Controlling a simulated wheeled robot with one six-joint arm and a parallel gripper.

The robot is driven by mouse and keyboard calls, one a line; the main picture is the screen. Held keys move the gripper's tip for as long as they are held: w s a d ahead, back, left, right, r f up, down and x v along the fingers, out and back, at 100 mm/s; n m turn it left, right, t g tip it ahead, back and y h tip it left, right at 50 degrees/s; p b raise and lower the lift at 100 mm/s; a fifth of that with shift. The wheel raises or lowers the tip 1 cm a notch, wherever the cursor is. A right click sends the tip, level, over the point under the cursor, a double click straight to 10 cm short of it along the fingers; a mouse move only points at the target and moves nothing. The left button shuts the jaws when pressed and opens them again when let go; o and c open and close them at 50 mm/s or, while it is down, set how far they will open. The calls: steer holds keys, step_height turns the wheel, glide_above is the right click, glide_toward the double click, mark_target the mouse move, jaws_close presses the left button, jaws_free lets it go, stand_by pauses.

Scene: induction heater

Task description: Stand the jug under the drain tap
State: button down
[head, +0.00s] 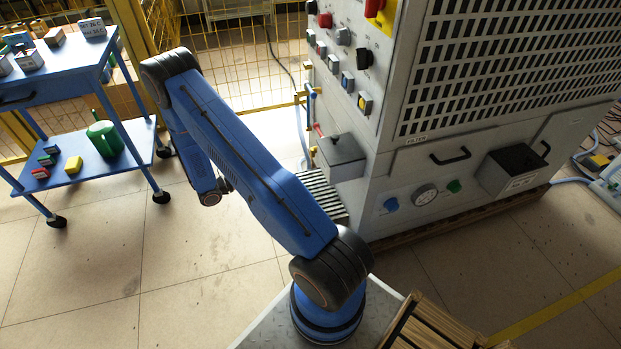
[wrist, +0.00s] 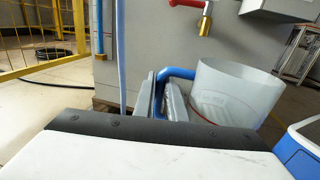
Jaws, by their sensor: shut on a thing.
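A translucent white jug (wrist: 232,95) with a blue handle (wrist: 175,73) shows in the wrist view, upright. My gripper (wrist: 160,92) is shut on the handle, with its grey jaws to either side. The drain tap (wrist: 205,23) has a brass outlet and a red lever, and sits on the grey wall of the machine. In the picture the outlet is above the left part of the jug's rim; how far behind it is, I cannot tell. In the head view the tap (head: 313,155) shows at the machine's side, while my arm hides the gripper and jug.
A slatted grate (head: 318,190) lies at the foot of the heater cabinet (head: 385,180), below a grey box (head: 341,157). A vertical blue hose (wrist: 121,50) runs left of the jaws. A blue cart (head: 100,160) stands left. The floor between is clear.

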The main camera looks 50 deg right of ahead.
steer(key=shift+f+x, duration=0.6)
steer(key=shift+x, duration=2.1)
steer(key=shift+f+x, duration=0.55)
steer(key=shift+x, duration=2.15)
steer(key=shift+f+x, duration=0.6)
steer(key=shift+x, duration=2.1)
steer(key=shift+w+f, duration=0.1)
steer(key=shift+f, duration=0.05)
steer(key=c, duration=1.8)
jaws_free()
